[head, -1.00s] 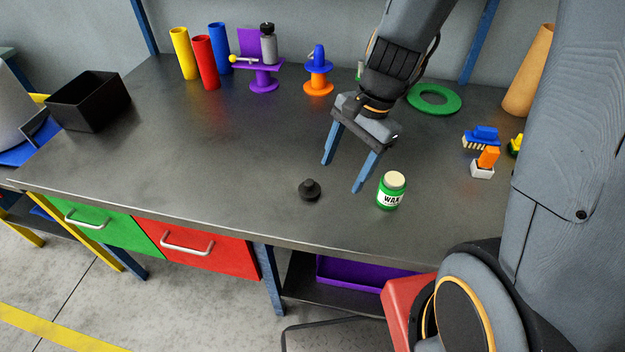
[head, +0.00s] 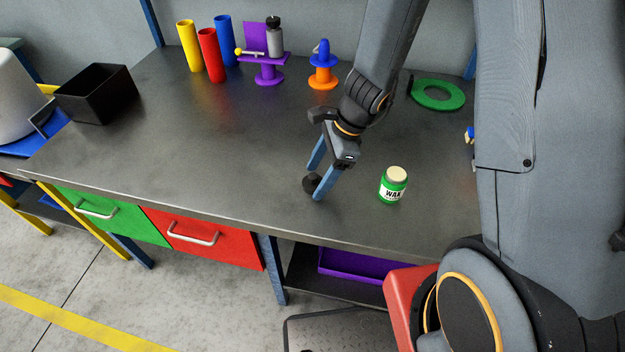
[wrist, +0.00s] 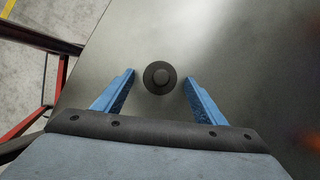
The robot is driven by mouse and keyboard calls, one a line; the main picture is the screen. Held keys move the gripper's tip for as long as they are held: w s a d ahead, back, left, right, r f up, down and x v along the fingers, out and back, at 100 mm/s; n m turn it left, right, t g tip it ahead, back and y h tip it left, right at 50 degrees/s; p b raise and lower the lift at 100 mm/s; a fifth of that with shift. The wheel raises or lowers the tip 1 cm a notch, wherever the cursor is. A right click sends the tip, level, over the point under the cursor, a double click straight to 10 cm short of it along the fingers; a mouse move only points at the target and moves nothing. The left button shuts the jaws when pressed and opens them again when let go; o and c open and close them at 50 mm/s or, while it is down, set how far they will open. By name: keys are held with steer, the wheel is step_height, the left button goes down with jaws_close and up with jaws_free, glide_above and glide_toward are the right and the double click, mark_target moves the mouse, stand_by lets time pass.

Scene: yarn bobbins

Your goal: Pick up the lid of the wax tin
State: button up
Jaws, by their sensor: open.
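The lid (head: 310,184) is a small black disc with a knob, lying on the dark table near the front edge. In the head view my gripper's fingers partly hide it. In the wrist view the lid (wrist: 159,77) sits centred between and slightly beyond the fingertips, with a gap on both sides. My gripper (head: 318,180) is open and empty, its blue fingers pointing down close to the lid; the fingers also show in the wrist view (wrist: 160,74). The green wax tin (head: 393,186), labelled WAX with a pale top, stands upright to the right of my gripper.
A green ring (head: 438,95) lies at the back right. Yellow, red and blue tubes (head: 208,56), a purple stand (head: 266,72) and an orange-blue bobbin (head: 323,70) stand at the back. A black bin (head: 97,94) is far left. The table's middle left is clear.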

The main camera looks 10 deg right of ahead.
steer(key=shift+f, duration=0.2)
steer(key=c, duration=1.1)
steer(key=shift+r, duration=0.1)
